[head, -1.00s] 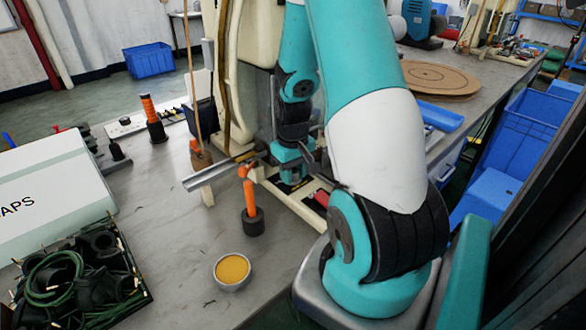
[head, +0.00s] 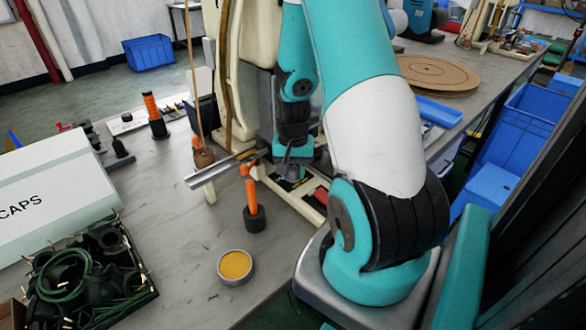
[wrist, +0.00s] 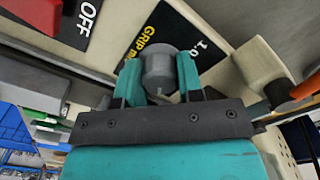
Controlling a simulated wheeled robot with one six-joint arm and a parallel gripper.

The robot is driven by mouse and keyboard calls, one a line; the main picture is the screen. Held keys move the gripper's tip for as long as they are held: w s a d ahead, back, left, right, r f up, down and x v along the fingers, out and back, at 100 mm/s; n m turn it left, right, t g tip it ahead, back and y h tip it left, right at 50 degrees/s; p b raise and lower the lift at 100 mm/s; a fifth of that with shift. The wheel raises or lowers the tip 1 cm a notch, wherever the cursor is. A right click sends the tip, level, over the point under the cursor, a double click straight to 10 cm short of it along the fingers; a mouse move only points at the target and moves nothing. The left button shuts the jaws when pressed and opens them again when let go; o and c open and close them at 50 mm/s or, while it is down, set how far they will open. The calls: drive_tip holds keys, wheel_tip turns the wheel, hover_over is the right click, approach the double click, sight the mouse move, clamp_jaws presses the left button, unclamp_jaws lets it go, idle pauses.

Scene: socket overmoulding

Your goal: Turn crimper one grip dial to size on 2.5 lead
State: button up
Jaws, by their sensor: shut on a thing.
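The grip dial (wrist: 160,72) is a grey round knob on a dark plate of the cream crimper (head: 240,80). The plate carries the yellow words "GRIP m…", partly hidden, and a white "1.0" beside the knob. My gripper (wrist: 159,80) is shut on the dial, one teal finger on each side of it. The dial's pointer and its other size marks are hidden or too small to read. In the head view my wrist (head: 293,150) is low at the crimper's front, and the dial cannot be made out there.
A black "OFF" plate (wrist: 85,15) is left of the dial in the wrist view. A metal chute (head: 215,172) and an orange-handled tool (head: 250,190) stand left of my wrist. A yellow-filled tin (head: 235,266) and a tray of black parts (head: 145,292) are on the bench.

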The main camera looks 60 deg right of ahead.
sight(293, 168)
idle(0.4)
drive_tip(key=o, duration=0.9)
wheel_tip(293, 168, up, 18)
drive_tip(key=shift+f+p, duration=0.25)
drive_tip(key=shift+p, duration=0.5)
